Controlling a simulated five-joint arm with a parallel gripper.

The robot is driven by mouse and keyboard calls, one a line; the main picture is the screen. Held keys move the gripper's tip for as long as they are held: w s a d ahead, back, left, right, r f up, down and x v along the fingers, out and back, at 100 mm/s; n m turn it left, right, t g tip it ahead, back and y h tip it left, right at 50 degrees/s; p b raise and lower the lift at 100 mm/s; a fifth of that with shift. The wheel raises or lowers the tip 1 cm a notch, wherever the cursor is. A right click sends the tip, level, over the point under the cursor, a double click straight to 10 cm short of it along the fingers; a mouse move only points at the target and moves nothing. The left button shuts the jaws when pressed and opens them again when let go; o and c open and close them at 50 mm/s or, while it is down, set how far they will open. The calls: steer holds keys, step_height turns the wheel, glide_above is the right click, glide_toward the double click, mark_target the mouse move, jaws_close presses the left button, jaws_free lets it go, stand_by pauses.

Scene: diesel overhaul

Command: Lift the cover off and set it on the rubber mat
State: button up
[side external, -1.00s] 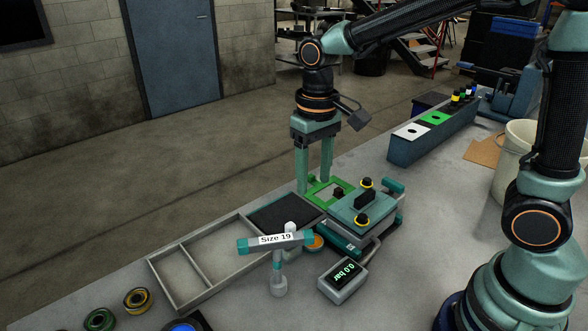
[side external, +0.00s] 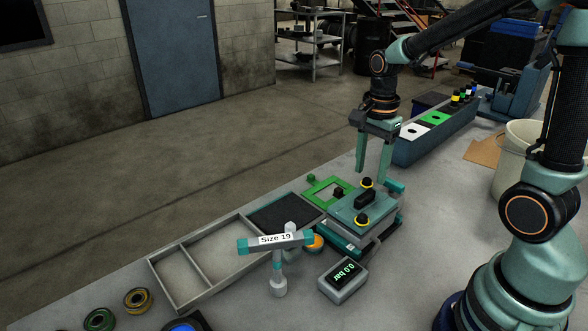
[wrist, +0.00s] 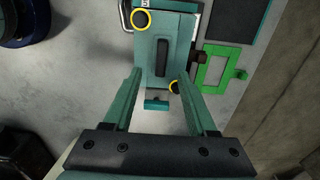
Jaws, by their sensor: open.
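The cover (side external: 349,212) is a teal plate with a black bar handle (side external: 365,199) in its middle and two black knobs with yellow rings, on top of a block on the bench. In the wrist view the cover (wrist: 163,75) lies ahead of the fingers, its handle (wrist: 162,58) upright in the picture. My gripper (side external: 374,180) is open and empty, pointing down above the far end of the cover. In the wrist view its two fingers (wrist: 158,85) are spread wide, apart from the handle.
A green square frame (side external: 322,190) lies beside the block. A "Size 19" tool (side external: 275,240) stands in front, near a pressure display (side external: 343,280). The grey tray (side external: 190,256) has empty compartments at left. A box with white and green tops (side external: 430,135) and a bucket (side external: 512,160) stand behind.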

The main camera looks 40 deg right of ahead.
mark_target(365, 194)
steer(key=shift+w+f, duration=0.1)
steer(key=shift+f, duration=3.5)
jaws_close()
